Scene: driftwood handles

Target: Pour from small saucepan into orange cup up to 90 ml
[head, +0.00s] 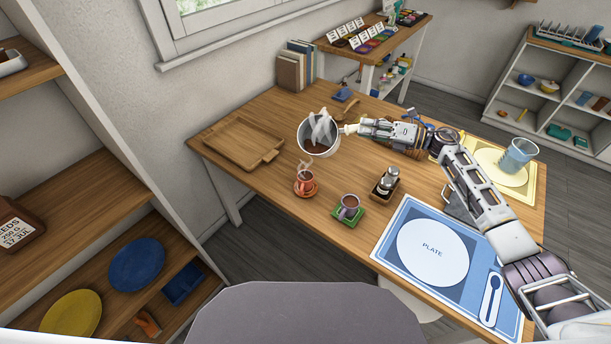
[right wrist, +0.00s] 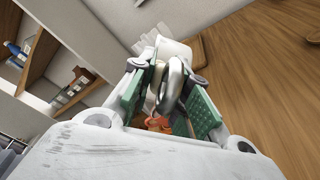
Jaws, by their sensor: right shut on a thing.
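The small saucepan (head: 318,138) is white outside, with steaming brown liquid inside. My right gripper (head: 346,130) is shut on its handle, which shows as a pale loop between the green finger pads in the right wrist view (right wrist: 172,88). The pan is up and behind the orange cup in the head view; its height above the table and its exact tilt are hard to tell. The orange cup (head: 306,186) stands upright on an orange saucer, with brown inside and steam above. Part of something orange (right wrist: 157,123) shows between the fingers in the wrist view. My left gripper is out of view.
A mauve cup (head: 349,206) on a green coaster and a shaker (head: 388,180) on a small tray stand right of the orange cup. A wooden tray (head: 232,143) lies left. Books (head: 297,65) stand behind.

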